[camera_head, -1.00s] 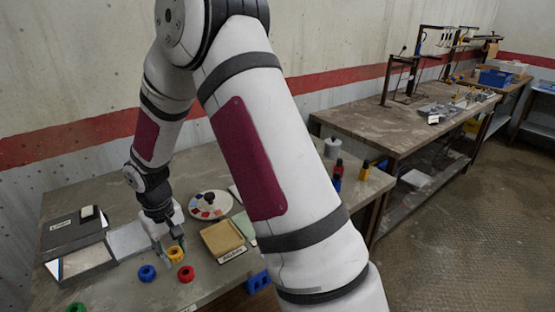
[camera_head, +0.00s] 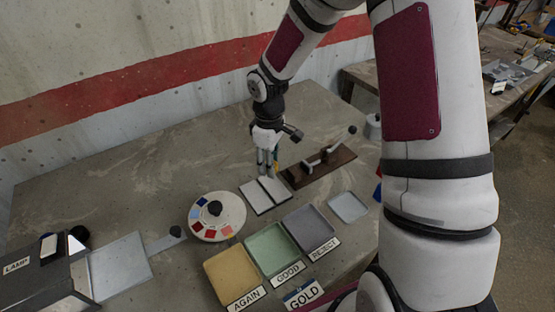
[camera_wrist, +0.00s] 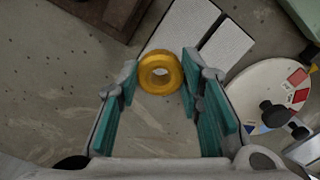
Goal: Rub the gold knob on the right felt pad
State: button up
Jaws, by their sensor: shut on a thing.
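The gold knob (camera_wrist: 160,74), a thick ring with a hole, sits between my gripper's teal fingertips (camera_wrist: 161,88) in the wrist view. My gripper is shut on it. In the head view my gripper (camera_head: 268,170) points down at the back edge of the two pale felt pads, and the fingers largely hide the knob. The right felt pad (camera_head: 274,188) lies beside the left felt pad (camera_head: 257,197). In the wrist view the right pad (camera_wrist: 182,25) lies just beyond the knob; I cannot tell whether they touch.
A wooden stand with a lever (camera_head: 318,168) is close right of the pads. A round colour disc (camera_head: 216,230) lies left. The AGAIN (camera_head: 232,277), GOOD (camera_head: 271,249) and REJECT (camera_head: 310,229) trays are in front. The lamp box (camera_head: 40,285) stands far left.

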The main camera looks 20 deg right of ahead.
aim_at(275, 186)
jog(key=n, duration=0.2)
jog(key=s+n, duration=0.1)
jog(key=shift+d+r+n+p, duration=0.1)
jog(key=shift+r+n+p, duration=0.2)
jog(key=shift+r+n, duration=0.1)
jog(key=n, duration=0.3)
jog(key=shift+s+r+n+p, duration=0.2)
jog(key=shift+s+n+p, duration=0.1)
jog(key=shift+n+p, duration=0.1)
jog(key=n, duration=0.3)
jog(key=shift+s+r+n, duration=0.25)
jog(key=shift+s+n, duration=0.05)
jog(key=n, duration=0.1)
jog(key=n+p, duration=0.1)
jog(key=n, duration=0.1)
jog(key=shift+s+r, duration=0.15)
jog(key=shift+s, duration=0.1)
jog(key=shift+n, duration=0.3)
notch_tip(275, 186, down, 4)
jog(key=b, duration=0.3)
jog(key=shift+w, duration=0.1)
jog(key=shift+f+b, duration=0.55)
jog(key=shift+f, duration=0.3)
jog(key=o, duration=1.1)
